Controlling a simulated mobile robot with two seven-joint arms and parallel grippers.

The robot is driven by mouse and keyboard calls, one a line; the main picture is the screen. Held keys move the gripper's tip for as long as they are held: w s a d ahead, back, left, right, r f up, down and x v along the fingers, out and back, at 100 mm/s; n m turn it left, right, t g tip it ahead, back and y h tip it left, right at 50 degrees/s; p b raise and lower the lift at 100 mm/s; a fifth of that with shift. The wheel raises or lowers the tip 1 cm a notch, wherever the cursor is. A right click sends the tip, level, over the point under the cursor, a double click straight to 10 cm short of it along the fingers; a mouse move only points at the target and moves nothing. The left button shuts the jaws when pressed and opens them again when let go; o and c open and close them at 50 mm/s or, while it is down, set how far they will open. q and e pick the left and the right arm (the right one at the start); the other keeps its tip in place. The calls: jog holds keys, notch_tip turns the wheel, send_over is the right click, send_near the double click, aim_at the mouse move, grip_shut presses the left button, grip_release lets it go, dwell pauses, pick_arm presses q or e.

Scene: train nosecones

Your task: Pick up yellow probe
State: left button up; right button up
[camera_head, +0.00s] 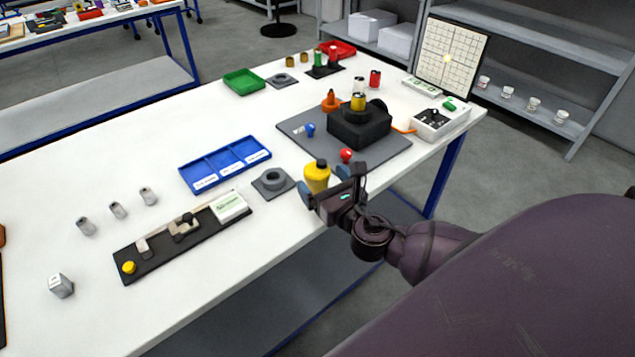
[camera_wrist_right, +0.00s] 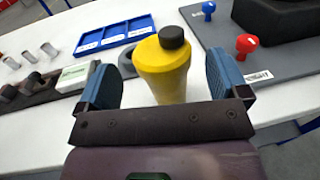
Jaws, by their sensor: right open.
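A yellow bottle-shaped probe with a dark cap (camera_head: 317,174) stands near the table's front edge in the head view. It also shows in the right wrist view (camera_wrist_right: 163,68), upright between the two blue finger pads. My right gripper (camera_head: 328,190) is open around the probe, one finger on either side. In the right wrist view a gap shows on the right side of the probe, and the left pad is also apart from it. My left gripper is not in view.
A grey ring holder (camera_head: 273,182) sits just left of the probe. A blue divided tray (camera_head: 225,165) lies behind it. A grey board (camera_head: 385,150) with a black block (camera_head: 359,127), a red knob (camera_head: 346,155) and a blue knob (camera_head: 310,129) is behind the gripper. A black fixture strip (camera_head: 160,250) lies left.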

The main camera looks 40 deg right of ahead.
aim_at(311, 164)
jog(key=shift+w+d+r, duration=0.1)
jog(key=shift+w+d, duration=0.05)
jog(key=shift+w, duration=0.8)
jog(key=shift+w+d, duration=0.1)
jog(key=shift+w, duration=0.8)
jog(key=c, duration=1.1)
jog(key=shift+o, duration=0.2)
